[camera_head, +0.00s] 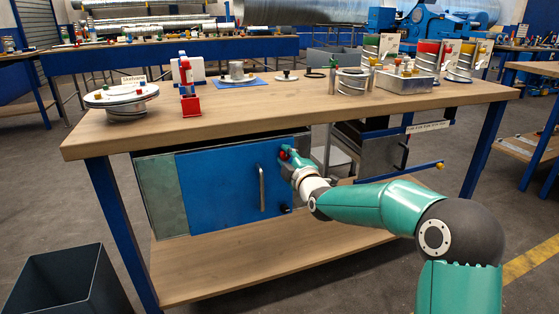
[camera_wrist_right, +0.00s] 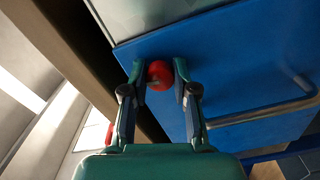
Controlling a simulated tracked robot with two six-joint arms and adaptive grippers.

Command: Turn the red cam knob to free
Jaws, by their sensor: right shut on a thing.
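The red cam knob (camera_wrist_right: 160,75) sits near the upper right corner of the blue cabinet door (camera_head: 222,185) under the bench. It also shows as a small red spot in the head view (camera_head: 283,155). My right gripper (camera_wrist_right: 160,78) is at the knob, one finger on each side, shut on it. In the head view my right gripper (camera_head: 289,154) covers much of the knob. The door looks shut in its frame, and it shows as a blue panel in the wrist view (camera_wrist_right: 240,60). My left gripper is in neither view.
A metal bar handle (camera_head: 262,188) stands out from the door left of my gripper, with a small dark knob (camera_head: 285,208) below. The wooden bench top (camera_head: 240,114) overhangs close above. An open drawer unit (camera_head: 375,145) is to the right.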

